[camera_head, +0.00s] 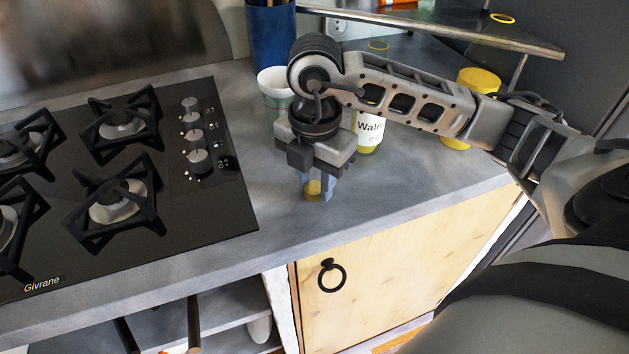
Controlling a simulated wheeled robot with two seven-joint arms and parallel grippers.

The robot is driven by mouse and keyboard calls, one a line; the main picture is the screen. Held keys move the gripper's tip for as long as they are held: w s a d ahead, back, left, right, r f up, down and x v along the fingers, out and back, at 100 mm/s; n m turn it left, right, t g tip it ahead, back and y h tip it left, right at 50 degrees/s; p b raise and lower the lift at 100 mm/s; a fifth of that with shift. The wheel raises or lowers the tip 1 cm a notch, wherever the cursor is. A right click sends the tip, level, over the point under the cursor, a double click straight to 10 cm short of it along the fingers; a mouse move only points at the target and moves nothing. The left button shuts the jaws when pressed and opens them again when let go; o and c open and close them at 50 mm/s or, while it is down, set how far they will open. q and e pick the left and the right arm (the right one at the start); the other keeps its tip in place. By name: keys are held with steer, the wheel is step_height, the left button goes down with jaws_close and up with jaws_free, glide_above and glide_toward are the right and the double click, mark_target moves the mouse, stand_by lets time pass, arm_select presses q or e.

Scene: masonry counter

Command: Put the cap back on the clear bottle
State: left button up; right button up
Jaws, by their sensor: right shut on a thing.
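My right gripper (314,192) points down low over the counter, to the right of the stove. It is shut on a small yellow cap (313,187) between its fingertips, at or just above the counter top; I cannot tell which. The clear bottle (368,131) has a white label reading "Waln…" and yellowish contents. It stands behind and to the right of the gripper, apart from it. My right arm hides the bottle's top. My left gripper is not in view.
The black gas stove (180,205) lies left. A white-green cup (270,84) and a blue container (270,40) stand behind the gripper. A yellow-lidded jar (477,79) stands behind my arm. A shelf (440,22) overhangs the back corner. The front right counter (420,185) is clear.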

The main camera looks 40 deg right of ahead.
steer(key=shift+r, duration=0.45)
steer(key=s+a+r+p, duration=0.1)
steer(key=s+a+r, duration=0.7)
steer(key=s+r, duration=0.3)
steer(key=shift+s+a+r+p, duration=0.15)
steer(key=shift+r+p, duration=0.15)
steer(key=shift+r, duration=0.1)
